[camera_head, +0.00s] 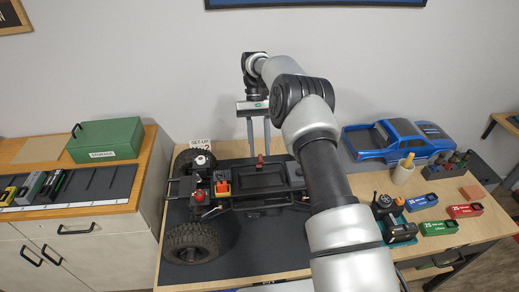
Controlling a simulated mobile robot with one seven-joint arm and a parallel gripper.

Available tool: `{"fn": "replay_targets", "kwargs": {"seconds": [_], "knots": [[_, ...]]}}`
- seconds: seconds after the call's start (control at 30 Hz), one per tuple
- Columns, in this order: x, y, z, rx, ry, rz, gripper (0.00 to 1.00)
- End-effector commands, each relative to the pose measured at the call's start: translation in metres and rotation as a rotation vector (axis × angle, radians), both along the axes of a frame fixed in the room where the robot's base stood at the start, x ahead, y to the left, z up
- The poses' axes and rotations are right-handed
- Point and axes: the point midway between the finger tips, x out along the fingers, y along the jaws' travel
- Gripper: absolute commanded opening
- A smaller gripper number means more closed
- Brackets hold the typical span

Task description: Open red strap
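The RC crawler chassis (212,205) sits on a dark mat on the wooden table, with its big black wheels at the left. A small red strap (260,159) stands up at the far edge of the black tray (258,179) on the chassis. Whether the strap is fastened cannot be told at this size. My gripper (259,151) points down over the far side of the chassis. Its two grey fingers are apart, with the strap showing between or just in front of their tips. Contact cannot be told. My arm hides the chassis's right end.
An orange-red block (222,187) and a red knob (199,195) sit on the chassis's left part. A blue truck body (395,140), a cup (403,172) and several small boxes stand at the right. A green case (105,140) stands on the left cabinet.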

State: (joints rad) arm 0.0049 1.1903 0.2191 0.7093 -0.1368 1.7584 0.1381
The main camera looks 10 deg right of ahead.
Motion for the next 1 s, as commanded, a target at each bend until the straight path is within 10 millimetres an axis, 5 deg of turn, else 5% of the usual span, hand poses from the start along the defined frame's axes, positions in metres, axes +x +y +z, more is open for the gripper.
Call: {"fn": "replay_targets", "kwargs": {"seconds": [0.4,0.8,1.0], "knots": [[0.001,0.001,0.075,0.000,-0.003,0.001,0.28],[0.000,0.000,0.087,0.000,0.000,0.001,0.28],[0.003,0.005,0.081,0.003,-0.031,-0.052,0.00]]}}
